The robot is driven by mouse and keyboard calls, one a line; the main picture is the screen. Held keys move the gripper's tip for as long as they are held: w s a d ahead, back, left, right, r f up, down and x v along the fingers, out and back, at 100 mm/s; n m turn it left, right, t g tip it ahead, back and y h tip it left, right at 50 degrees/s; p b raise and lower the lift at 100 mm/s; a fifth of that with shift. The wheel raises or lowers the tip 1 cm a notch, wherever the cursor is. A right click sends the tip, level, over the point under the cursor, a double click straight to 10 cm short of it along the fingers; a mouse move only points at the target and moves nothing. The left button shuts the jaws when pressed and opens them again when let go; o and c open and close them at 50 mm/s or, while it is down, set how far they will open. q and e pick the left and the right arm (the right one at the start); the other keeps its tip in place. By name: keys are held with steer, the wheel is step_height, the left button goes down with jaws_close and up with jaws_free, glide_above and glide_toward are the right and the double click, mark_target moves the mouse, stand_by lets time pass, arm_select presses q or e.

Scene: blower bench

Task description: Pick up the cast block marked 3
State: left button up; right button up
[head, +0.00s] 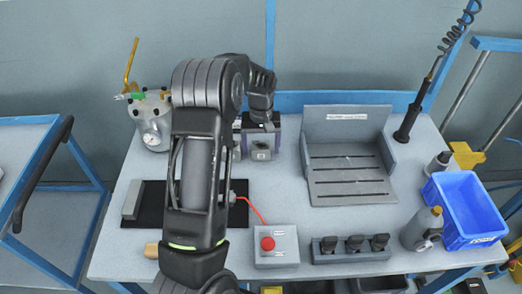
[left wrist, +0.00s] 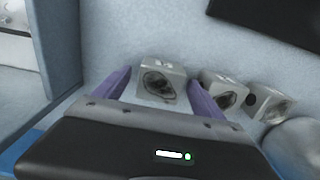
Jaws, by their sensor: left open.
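My left gripper (head: 259,139) reaches down over the back middle of the bench with its jaws apart. In the left wrist view its two purple fingers (left wrist: 160,90) stand on either side of a grey cast block (left wrist: 161,82) with a dark round recess in its face. The same block seems to show below the gripper in the head view (head: 262,151). Two similar cast blocks, a middle one (left wrist: 222,91) and an outer one (left wrist: 268,103), sit to its right in the left wrist view. I cannot read the marks on any block. My right gripper is out of view.
A slotted grey fixture (head: 348,165) stands right of the gripper. A pot with a gauge (head: 152,122) is at the left. A control box with a red button (head: 275,247), a rack of black parts (head: 350,246) and a blue bin (head: 466,211) are nearer the front and right.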

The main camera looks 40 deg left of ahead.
arm_select(q)
jaws_close()
stand_by(0.8)
